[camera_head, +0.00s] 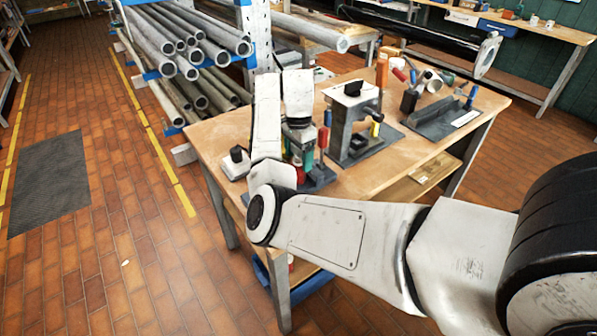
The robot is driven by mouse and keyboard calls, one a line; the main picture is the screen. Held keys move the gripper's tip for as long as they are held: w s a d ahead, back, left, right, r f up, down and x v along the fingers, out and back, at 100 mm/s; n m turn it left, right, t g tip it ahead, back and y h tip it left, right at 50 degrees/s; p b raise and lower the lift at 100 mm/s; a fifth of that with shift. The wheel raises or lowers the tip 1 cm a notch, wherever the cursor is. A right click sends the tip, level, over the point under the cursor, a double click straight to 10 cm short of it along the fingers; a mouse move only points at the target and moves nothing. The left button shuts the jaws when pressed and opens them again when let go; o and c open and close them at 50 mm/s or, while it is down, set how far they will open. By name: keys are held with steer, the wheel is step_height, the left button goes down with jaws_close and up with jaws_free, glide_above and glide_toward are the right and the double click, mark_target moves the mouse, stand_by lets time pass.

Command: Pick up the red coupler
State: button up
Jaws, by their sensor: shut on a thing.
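My arm reaches in from the right and bends back over the wooden workbench (225,140). My gripper (301,160) points down over the bench's left part, in front of a dark stand (322,180). It is shut on a small red piece, the red coupler (299,176), which shows only partly beside my arm link. The fingertips are small and partly hidden, so the exact grip is unclear. Green parts show close beside the gripper.
A grey press-like fixture (350,112) stands right of the gripper. A tool holder (437,118) with several tools is farther right. A small white block with a black knob (236,160) sits at the bench's left edge.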

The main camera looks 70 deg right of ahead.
steer(key=c, duration=0.6)
steer(key=shift+r, duration=0.15)
